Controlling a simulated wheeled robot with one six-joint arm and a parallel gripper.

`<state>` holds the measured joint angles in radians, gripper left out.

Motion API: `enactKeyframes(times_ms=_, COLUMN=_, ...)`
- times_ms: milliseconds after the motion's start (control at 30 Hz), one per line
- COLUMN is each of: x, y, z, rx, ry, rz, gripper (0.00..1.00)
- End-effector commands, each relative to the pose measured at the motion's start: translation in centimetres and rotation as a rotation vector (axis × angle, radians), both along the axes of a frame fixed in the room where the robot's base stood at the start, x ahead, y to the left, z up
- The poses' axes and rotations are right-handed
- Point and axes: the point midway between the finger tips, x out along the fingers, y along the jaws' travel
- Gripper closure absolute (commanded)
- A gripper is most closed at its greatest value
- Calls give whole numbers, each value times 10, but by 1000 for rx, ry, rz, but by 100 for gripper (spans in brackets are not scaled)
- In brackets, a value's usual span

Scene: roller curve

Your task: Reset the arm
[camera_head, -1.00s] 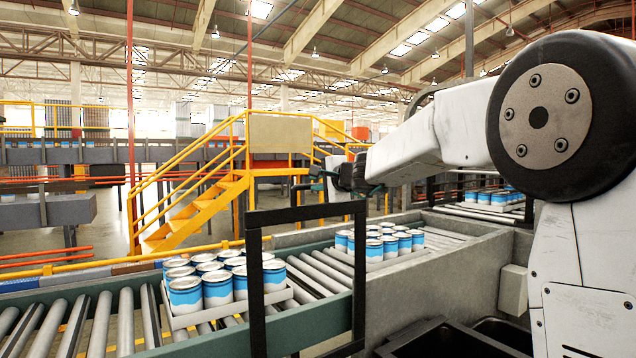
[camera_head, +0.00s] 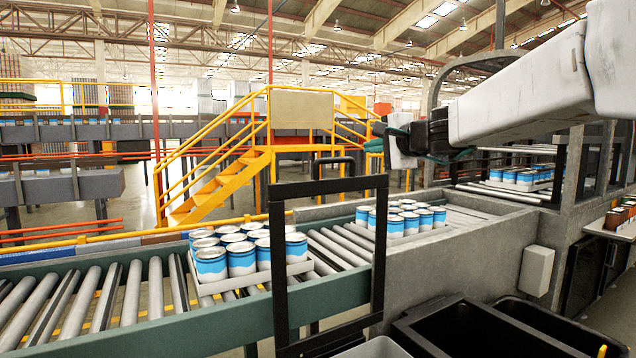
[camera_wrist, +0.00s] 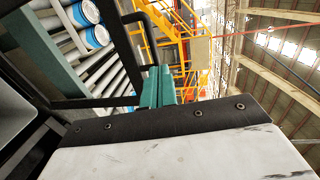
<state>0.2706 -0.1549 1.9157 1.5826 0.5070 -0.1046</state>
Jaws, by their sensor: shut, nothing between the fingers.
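My arm reaches in from the upper right in the head view, with its white link lying nearly level above the conveyor. My gripper (camera_head: 378,130) is at the arm's left end, in front of the yellow stairs and well above the rollers. In the wrist view the green fingers (camera_wrist: 157,86) lie side by side, shut and empty. No can or tray touches the gripper.
A tray of blue-and-white cans (camera_head: 240,256) sits on the roller conveyor (camera_head: 95,305), with another tray (camera_head: 402,220) further along. A black frame (camera_head: 278,270) stands at the conveyor's near side. Black bins (camera_head: 430,335) are at the lower right.

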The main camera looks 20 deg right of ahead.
Motion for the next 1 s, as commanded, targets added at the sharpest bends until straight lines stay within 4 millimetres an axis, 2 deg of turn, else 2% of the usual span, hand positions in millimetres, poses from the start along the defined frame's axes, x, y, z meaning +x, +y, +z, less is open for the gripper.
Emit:
enactKeyframes(times_ms=133, x=-3, y=7, z=-5, rx=-15, ry=14, rz=42, gripper=100)
enactKeyframes(times_ms=167, x=-5, y=11, z=-12, rx=-35, ry=30, rz=66, gripper=100)
enactKeyframes(times_ms=267, x=-26, y=30, z=-53, rx=-139, ry=121, rz=184, gripper=100)
enactKeyframes(times_ms=367, x=-73, y=58, z=-99, rx=-292, ry=238, rz=350, gripper=100)
enactKeyframes(times_ms=433, x=-114, y=75, z=-132, rx=-403, ry=330, rz=471, gripper=100)
enactKeyframes(times_ms=533, x=-177, y=89, z=-176, rx=-561, ry=463, rz=629, gripper=100)
enactKeyframes(times_ms=667, x=-264, y=89, z=-226, rx=-776, ry=645, rz=813, gripper=100)
enactKeyframes(times_ms=700, x=-291, y=84, z=-240, rx=-845, ry=701, rz=861, gripper=100)
enactKeyframes(times_ms=800, x=-351, y=68, z=-267, rx=-1018, ry=826, rz=959, gripper=100)
enactKeyframes(times_ms=900, x=-388, y=54, z=-281, rx=-1153, ry=889, rz=1003, gripper=100)
enactKeyframes(times_ms=1000, x=-401, y=53, z=-284, rx=-1215, ry=879, rz=1008, gripper=100)
